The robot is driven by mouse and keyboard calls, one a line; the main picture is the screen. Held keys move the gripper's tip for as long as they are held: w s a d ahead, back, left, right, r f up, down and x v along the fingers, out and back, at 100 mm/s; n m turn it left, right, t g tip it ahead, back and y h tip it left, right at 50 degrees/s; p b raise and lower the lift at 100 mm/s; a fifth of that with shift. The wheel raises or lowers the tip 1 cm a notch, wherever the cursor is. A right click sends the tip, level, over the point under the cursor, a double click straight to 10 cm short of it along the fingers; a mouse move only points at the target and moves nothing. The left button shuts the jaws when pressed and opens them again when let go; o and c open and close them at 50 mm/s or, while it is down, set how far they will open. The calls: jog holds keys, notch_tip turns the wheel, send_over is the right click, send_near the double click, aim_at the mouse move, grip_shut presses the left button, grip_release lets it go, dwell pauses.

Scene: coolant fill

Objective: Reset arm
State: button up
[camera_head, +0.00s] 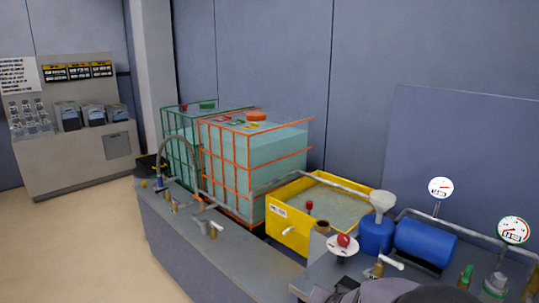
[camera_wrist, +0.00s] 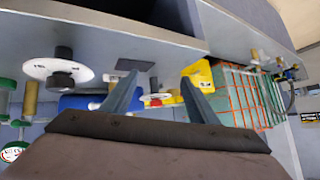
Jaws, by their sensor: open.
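My gripper (camera_wrist: 160,78) shows in the wrist view with its two grey fingers apart and nothing between them. Behind the fingers are a yellow part (camera_wrist: 201,76) and a blue part (camera_wrist: 80,102), partly hidden. The wrist view is tilted, with the grey bench (camera_wrist: 100,20) across the top. In the head view the gripper itself cannot be made out; a dark part of my arm shows at the bottom right edge.
In the head view, a yellow basin (camera_head: 290,226), blue funnel container (camera_head: 376,236), blue cylinder (camera_head: 425,244) and gauges (camera_head: 440,187) crowd the right. Open floor (camera_head: 80,240) lies left.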

jog(key=s+a+n+g+y+p, duration=0.2)
jog(key=s+g, duration=0.7)
jog(key=s, duration=1.9)
jog(key=n+p, duration=0.2)
jog(key=n, duration=0.1)
jog(key=shift+r+n+g, duration=0.25)
jog(key=shift+n+g, duration=0.05)
jog(key=shift+g, duration=0.1)
jog(key=shift+a+f, duration=0.1)
jog(key=shift+a, duration=0.05)
dwell(2.0)
notch_tip(320, 180, down, 12)
jog(key=b, duration=1.2)
dwell(0.5)
